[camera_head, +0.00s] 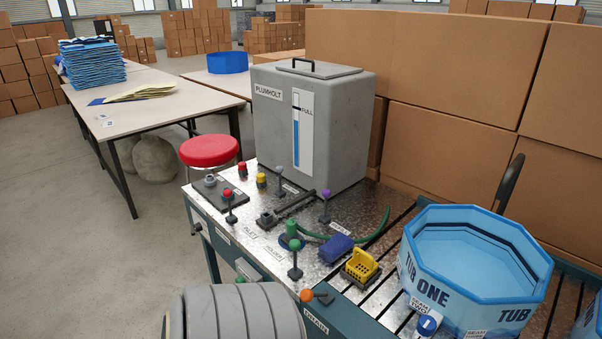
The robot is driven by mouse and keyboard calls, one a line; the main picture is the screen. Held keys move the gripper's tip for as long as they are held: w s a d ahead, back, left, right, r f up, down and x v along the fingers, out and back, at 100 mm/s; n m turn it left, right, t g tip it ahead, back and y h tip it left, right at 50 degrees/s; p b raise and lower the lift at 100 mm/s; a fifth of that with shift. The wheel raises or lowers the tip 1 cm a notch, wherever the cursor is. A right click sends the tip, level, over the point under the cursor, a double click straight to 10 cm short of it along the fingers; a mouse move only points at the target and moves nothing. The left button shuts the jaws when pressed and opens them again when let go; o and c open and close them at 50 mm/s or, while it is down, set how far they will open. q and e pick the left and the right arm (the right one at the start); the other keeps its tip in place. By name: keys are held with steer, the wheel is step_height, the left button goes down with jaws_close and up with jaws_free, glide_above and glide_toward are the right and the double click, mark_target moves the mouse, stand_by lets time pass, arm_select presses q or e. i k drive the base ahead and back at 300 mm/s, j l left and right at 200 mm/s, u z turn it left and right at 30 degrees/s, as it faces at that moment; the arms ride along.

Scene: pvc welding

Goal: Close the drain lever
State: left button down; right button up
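The drain lever (307,295) has an orange ball knob and sits at the front edge of the metal-topped bench (262,225). Its short dark arm runs from the knob to a small dark mount on the right. A "DRAIN" label (316,325) is on the bench front just below it. I cannot tell from this view whether the lever is open or closed. A grey tank (335,140) marked "PLUMHOLT" stands at the back of the bench, its blue gauge strip reaching near "FULL". Neither of my grippers is in view.
Other levers with green (295,245), purple (326,193) and red knobs (228,194) stand nearby. A blue tub (475,262) sits on slats at right. A yellow basket (360,267) and a grey ribbed rounded thing (240,315) flank the lever. Cardboard boxes (460,80) block the back.

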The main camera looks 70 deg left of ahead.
mark_target(307, 295)
steer(key=u, duration=2.2)
